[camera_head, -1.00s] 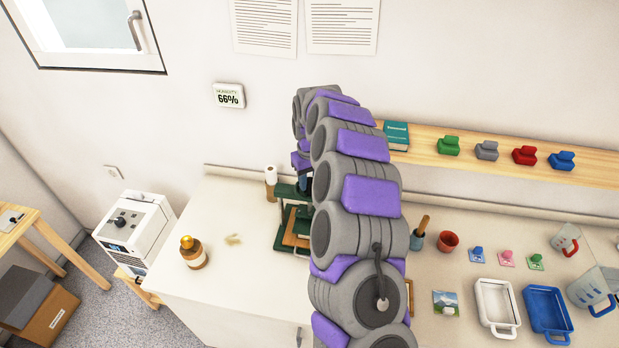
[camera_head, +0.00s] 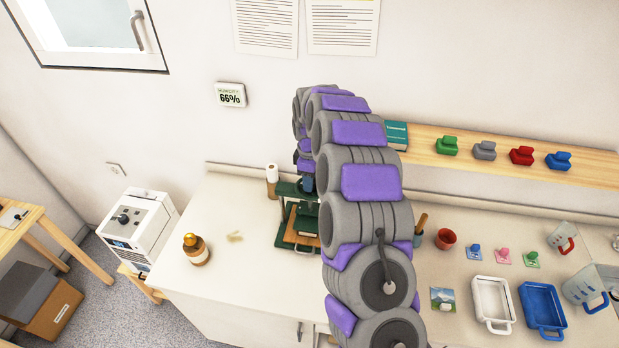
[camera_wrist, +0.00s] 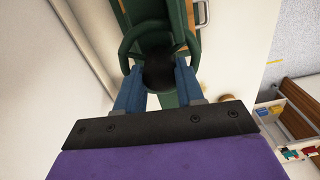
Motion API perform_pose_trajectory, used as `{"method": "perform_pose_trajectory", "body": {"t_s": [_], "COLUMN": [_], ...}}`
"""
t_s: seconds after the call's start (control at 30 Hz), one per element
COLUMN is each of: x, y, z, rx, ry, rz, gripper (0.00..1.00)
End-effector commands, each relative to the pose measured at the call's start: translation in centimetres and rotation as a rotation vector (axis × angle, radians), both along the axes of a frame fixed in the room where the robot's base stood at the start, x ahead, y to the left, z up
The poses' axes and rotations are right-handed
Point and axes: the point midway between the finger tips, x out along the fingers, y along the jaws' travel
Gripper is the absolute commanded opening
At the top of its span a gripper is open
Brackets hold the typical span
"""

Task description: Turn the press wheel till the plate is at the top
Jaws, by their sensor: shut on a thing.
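The green press (camera_head: 284,232) stands on the worktop near the wall, partly hidden behind my arm. A tan board (camera_head: 305,239) shows low in its frame, with a dark green part just above it; I cannot tell surely which is the plate. In the wrist view the press wheel shows as a dark green ring (camera_wrist: 126,44) seen from above. My gripper (camera_wrist: 159,84) has its blue fingers on either side of a black part at the wheel and is shut on the wheel. In the head view my gripper (camera_head: 306,183) is above the press, mostly hidden.
A red cup (camera_head: 445,239), a white tray (camera_head: 492,305) and a blue tray (camera_head: 542,310) are to the right. A wooden shelf (camera_head: 580,174) runs along the wall.

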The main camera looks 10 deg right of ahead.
Motion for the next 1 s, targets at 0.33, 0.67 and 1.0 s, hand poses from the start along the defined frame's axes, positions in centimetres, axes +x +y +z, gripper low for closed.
{"method": "perform_pose_trajectory", "body": {"t_s": [0.33,0.67,1.0], "x": [0.23,0.26,0.15], "y": [0.05,0.04,0.03], "z": [0.28,0.30,0.20], "rx": [-0.001,-0.001,-0.001], "ry": [-0.008,-0.010,-0.006], "rz": [0.099,0.109,0.108], "gripper": [0.07,0.07,0.58]}}
